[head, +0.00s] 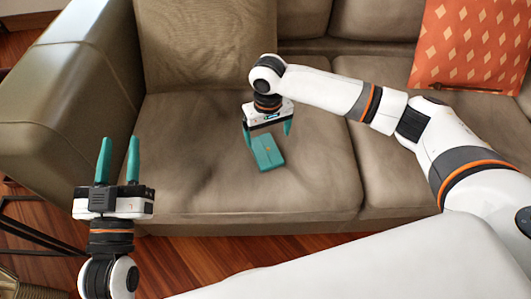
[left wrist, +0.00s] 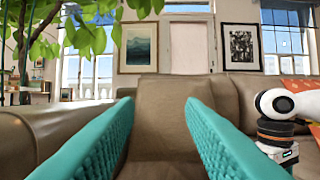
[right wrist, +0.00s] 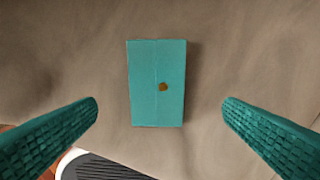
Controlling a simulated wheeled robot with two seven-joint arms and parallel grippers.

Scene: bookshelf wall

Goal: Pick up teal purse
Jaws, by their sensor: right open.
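The teal purse (head: 268,155) lies flat on the left seat cushion of the sofa. In the right wrist view the purse (right wrist: 150,70) is a teal rectangle with a small gold clasp, lying just left of centre between my fingers and beyond their tips. My right gripper (head: 267,137) points down over the purse, open and empty, with its fingers apart from it. My left gripper (head: 119,140) is open and empty in front of the sofa, at the left. Its two teal fingers stand well apart in the left wrist view (left wrist: 160,102).
The brown sofa (head: 190,185) has a wide armrest (head: 75,100) at the left and a back cushion (head: 205,45) behind the seat. An orange patterned pillow (head: 470,45) leans at the right. The seat around the purse is clear. A dark metal frame stands at the lower left.

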